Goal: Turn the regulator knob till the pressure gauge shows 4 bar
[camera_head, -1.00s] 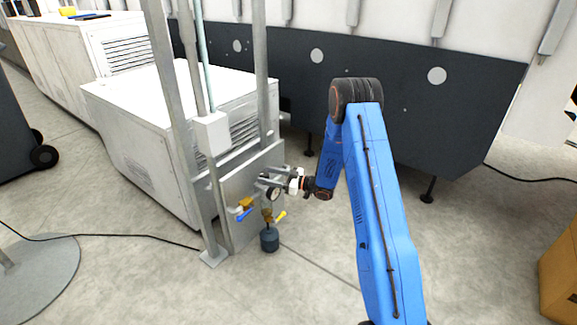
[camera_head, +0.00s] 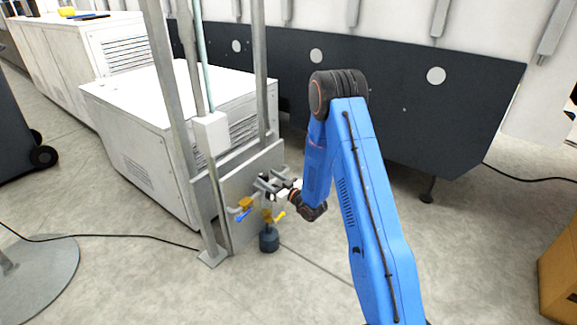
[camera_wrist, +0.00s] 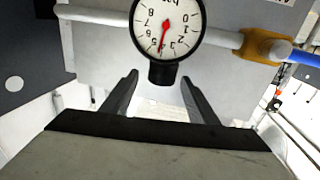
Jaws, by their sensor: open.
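In the wrist view, where the fittings appear upside down, the round white pressure gauge (camera_wrist: 167,22) is cut by the top edge. Its red needle points down, close to where the 4 lies between the 5 and the 3. A short black cylinder (camera_wrist: 162,72), seemingly the regulator knob, shows just below the dial. My gripper (camera_wrist: 158,78) is open, with one finger to each side of the cylinder and visible gaps between. In the head view my gripper (camera_head: 267,184) is at the upright panel and hides most of the gauge and knob.
The metal panel (camera_head: 236,188) stands between posts beside a white cabinet (camera_head: 170,100). A blue-handled valve (camera_head: 243,216), a yellow handle (camera_head: 279,216) and a dark bowl (camera_head: 268,239) sit close below my gripper. A carton (camera_head: 560,265) stands at right. The floor in front is open.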

